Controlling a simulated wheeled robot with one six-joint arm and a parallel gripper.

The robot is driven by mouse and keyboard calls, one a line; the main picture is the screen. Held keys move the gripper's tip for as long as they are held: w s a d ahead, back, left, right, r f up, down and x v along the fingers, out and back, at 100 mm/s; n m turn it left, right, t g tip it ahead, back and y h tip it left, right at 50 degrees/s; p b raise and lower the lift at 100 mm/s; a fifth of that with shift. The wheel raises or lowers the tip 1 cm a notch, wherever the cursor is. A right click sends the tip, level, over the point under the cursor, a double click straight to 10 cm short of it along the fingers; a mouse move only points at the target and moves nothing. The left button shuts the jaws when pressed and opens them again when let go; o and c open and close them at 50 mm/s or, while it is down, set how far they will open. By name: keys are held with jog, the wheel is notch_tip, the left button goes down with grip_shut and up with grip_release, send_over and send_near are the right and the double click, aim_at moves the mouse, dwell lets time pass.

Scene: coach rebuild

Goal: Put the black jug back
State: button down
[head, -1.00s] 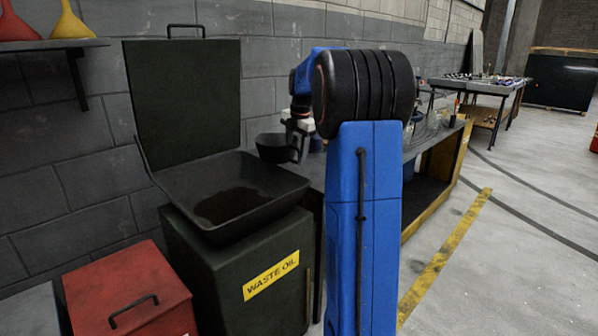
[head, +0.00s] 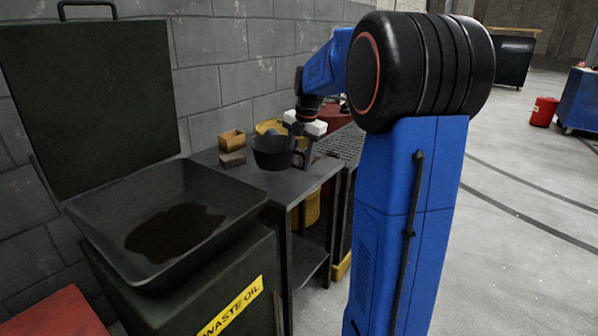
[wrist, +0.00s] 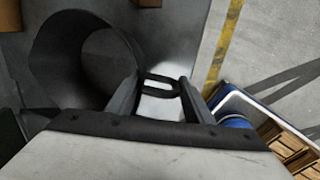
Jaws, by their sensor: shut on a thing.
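The black jug (head: 272,152) is a dark, round, open vessel, and it looks upright in the head view. It sits at or just above the near part of a grey metal table (head: 303,186); I cannot tell whether it touches the top. My gripper (head: 309,152) is on the jug's right side, shut on its handle. In the wrist view the jug (wrist: 45,62) opens wide at the left, and its looped handle lies between the fingertips of my gripper (wrist: 160,92).
A waste oil bin (head: 262,297) with a raised lid and a dark puddle in its tray stands left of the table. Open floor lies right.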

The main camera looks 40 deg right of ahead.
jog(key=shift+a+f, duration=0.1)
jog(key=shift+f, duration=2.1)
jog(key=shift+f, duration=0.15)
jog(key=c, duration=0.9)
grip_release()
